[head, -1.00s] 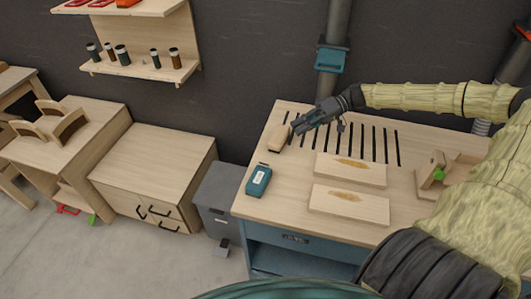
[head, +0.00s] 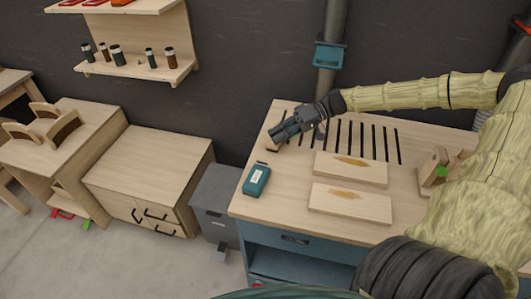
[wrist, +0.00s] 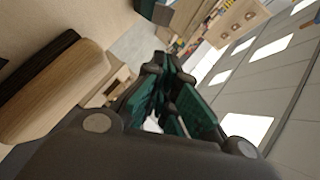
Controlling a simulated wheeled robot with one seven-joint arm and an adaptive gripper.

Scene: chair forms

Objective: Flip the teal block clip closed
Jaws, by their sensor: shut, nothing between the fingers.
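A teal block (head: 257,180) with a pale label lies on the left part of the workbench. A small dark piece shows at its far end; whether that is its clip, and how it stands, is too small to tell. My gripper (head: 275,136) is over the bench's far left corner, behind and above the teal block and apart from it. Its dark and teal fingers are shut and empty, and they also show in the wrist view (wrist: 165,88). The teal block cannot be made out in the wrist view.
A wooden block with a dark edge (wrist: 60,85) is close beside my gripper. The workbench (head: 245,207) has dark slots and two pale boards (head: 350,167) (head: 350,205). A teal fitting (head: 329,55) sits on the pipe behind. Bare bench surrounds the teal block.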

